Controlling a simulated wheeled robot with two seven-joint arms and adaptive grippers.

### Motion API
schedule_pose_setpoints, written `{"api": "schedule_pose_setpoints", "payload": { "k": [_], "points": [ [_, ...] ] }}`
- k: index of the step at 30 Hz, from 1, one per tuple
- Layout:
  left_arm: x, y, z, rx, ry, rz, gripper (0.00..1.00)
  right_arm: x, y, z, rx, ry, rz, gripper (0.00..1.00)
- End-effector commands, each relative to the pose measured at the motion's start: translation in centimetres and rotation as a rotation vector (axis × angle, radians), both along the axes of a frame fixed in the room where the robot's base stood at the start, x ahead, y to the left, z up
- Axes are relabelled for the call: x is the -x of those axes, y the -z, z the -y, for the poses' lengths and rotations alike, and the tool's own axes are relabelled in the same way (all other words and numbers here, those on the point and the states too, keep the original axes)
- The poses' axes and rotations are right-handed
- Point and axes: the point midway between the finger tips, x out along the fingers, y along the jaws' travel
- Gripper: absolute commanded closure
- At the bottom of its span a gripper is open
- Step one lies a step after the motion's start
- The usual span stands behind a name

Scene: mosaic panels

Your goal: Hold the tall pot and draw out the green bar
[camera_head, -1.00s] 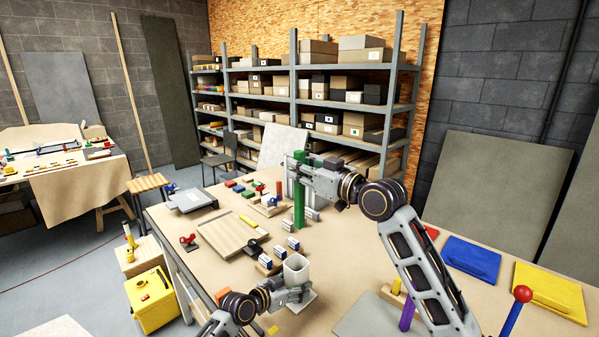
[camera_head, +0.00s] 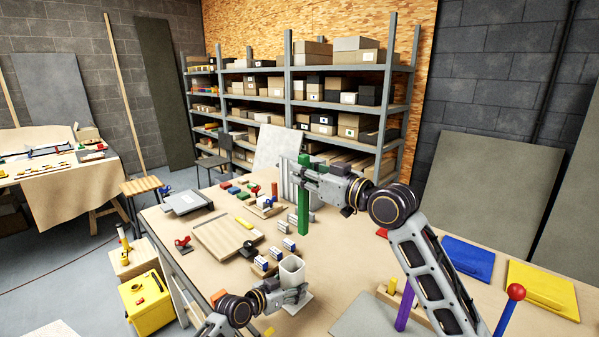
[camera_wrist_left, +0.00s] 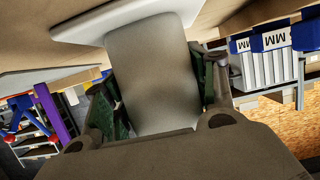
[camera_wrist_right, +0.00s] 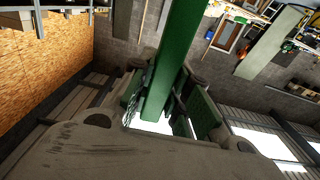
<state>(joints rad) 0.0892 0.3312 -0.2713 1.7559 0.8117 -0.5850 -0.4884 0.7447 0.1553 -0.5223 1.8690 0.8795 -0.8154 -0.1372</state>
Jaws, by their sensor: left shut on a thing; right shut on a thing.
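The tall pot (camera_head: 292,268) is a white, open-topped vessel near the front middle of the bench, on a pale square base (camera_head: 297,303). My left gripper (camera_head: 290,290) is shut on it from the left; the left wrist view shows the pot (camera_wrist_left: 155,80) between both pads. The green bar (camera_head: 303,200) hangs upright above the bench, clear of the pot and behind it. My right gripper (camera_head: 306,178) is shut on its upper part, and the right wrist view shows the bar (camera_wrist_right: 176,65) between the pads.
A wooden board (camera_head: 226,236) and small blue-and-white blocks (camera_head: 283,243) lie left of the pot. A purple bar (camera_head: 404,308) stands to the right. Blue (camera_head: 468,258) and yellow (camera_head: 541,289) panels lie at right. A yellow box (camera_head: 147,300) sits below the bench's left side.

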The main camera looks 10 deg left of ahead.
Motion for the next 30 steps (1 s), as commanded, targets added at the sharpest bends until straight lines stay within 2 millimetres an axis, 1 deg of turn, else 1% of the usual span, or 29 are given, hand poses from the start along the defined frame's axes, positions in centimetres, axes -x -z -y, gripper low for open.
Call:
{"api": "schedule_pose_setpoints", "payload": {
  "k": [30],
  "points": [
    [0.0,0.1,0.0,-0.001,0.0,-0.002,0.69,2.7,-0.1,4.2,-0.002,0.0,0.002,1.0]
  ]
}}
